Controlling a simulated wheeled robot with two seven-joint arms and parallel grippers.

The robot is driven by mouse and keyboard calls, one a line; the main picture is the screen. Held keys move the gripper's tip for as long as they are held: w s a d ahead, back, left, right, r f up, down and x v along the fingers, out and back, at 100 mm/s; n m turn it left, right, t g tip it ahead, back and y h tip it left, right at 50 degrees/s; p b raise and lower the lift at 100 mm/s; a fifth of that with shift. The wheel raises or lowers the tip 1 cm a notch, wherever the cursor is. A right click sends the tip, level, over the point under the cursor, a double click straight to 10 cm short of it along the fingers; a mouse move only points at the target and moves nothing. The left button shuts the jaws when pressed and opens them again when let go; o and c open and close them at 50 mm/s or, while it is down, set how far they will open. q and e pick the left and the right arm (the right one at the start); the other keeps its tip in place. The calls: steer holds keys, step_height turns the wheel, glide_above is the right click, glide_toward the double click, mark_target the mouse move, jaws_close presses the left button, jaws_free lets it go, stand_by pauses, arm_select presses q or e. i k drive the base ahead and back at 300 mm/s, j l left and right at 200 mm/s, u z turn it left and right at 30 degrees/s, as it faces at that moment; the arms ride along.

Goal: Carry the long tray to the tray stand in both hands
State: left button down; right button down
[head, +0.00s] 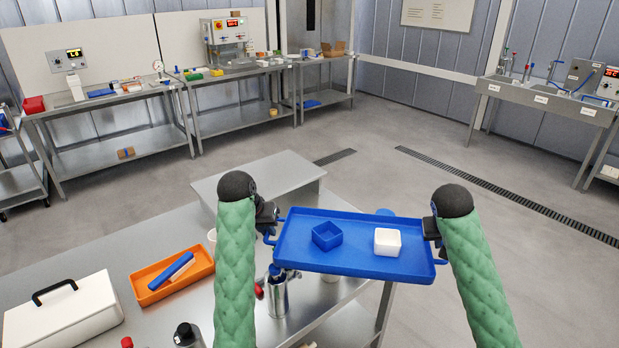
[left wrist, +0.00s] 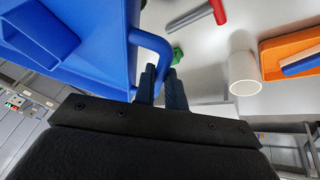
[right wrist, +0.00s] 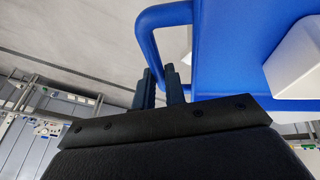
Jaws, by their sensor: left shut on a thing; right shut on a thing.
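The long blue tray (head: 352,258) is held up off the table between my two grippers, close to level in the head view. A small blue square box (head: 327,236) and a white square box (head: 387,242) stand in it. My left gripper (head: 268,222) is shut on the handle at the tray's left end; the left wrist view shows its fingers (left wrist: 163,88) around the blue handle. My right gripper (head: 436,236) is shut on the handle at the right end, also seen in the right wrist view (right wrist: 163,85). I cannot tell which surface is the tray stand.
The steel table (head: 225,285) below holds an orange tray (head: 185,284), a white case (head: 62,318) and a metal canister (head: 276,297). A raised steel platform (head: 262,180) stands behind. Workbenches line the back wall; a sink (head: 545,98) is at right. The floor between is open.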

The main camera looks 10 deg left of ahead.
mark_target(260, 178)
steer(key=z, duration=1.1)
steer(key=i+z, duration=0.4)
steer(key=i, duration=0.3)
steer(key=i+l+u, duration=0.1)
steer(key=i, duration=1.85)
steer(key=i+u, duration=0.25)
steer(key=i, duration=0.25)
steer(key=i+l+u, duration=0.25)
steer(key=i, duration=0.2)
steer(key=i+j+u, duration=0.1)
steer(key=i+u, duration=0.5)
steer(key=u, duration=0.15)
steer(key=i+u, duration=0.35)
steer(key=i+j+u, duration=0.1)
steer(key=i+u, duration=1.2)
steer(key=i, duration=0.55)
